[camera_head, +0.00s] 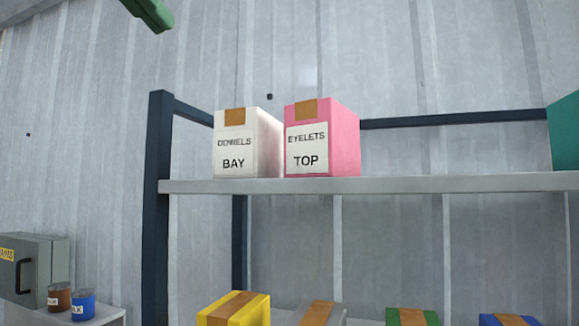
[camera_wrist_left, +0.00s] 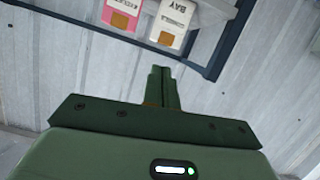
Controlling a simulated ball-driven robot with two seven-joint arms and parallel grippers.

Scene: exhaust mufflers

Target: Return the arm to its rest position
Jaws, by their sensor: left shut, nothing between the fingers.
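My left gripper (camera_head: 151,14) shows at the top edge of the head view, green, above and to the left of the shelf. In the left wrist view its two fingers (camera_wrist_left: 160,86) are together with nothing between them. Beyond the fingertips, the wrist view shows a white box and a pink box upside down, apart from the gripper. My right gripper is not in view.
A shelf (camera_head: 400,185) on dark posts carries a white box (camera_head: 234,150) labelled DOWELS BAY and a pink box (camera_head: 340,140) labelled EYELETS TOP. A teal box (camera_head: 565,135) is at right. Several boxes stand below. A grey cabinet (camera_head: 45,265) and two cans are lower left.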

